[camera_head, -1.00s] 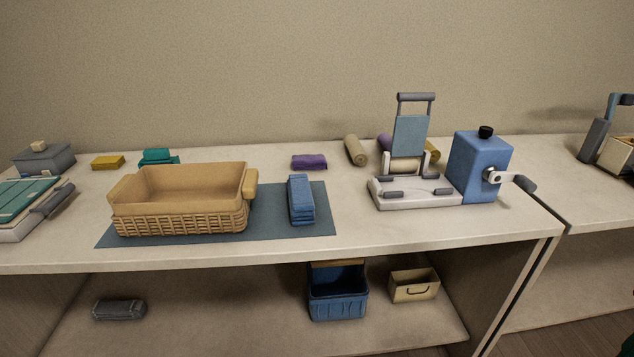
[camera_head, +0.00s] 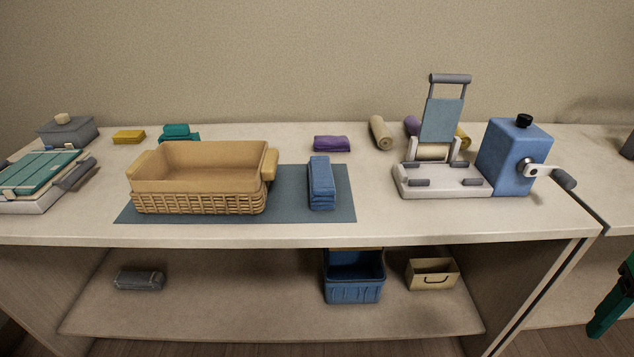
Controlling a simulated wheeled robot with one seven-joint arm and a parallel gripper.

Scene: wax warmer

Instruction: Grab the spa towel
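A folded blue towel (camera_head: 321,186) lies on the right part of a blue-grey mat (camera_head: 292,205), just right of a wicker basket (camera_head: 200,203). Other folded cloths lie behind: purple (camera_head: 332,144), teal (camera_head: 178,132) and yellow (camera_head: 129,137). A grey folded bundle (camera_head: 139,280) lies on the lower shelf. The frames do not show which one is called the spa towel. A dark green part of my arm (camera_head: 612,305) enters at the right edge, in front of the table and far from the towels. Its fingers cannot be made out.
A white press stand (camera_head: 445,185) and a blue crank box (camera_head: 512,160) stand on the right. A grey lidded box (camera_head: 68,130) and a teal-topped device (camera_head: 40,175) are at left. A blue bin (camera_head: 354,280) and a beige box (camera_head: 432,274) sit below.

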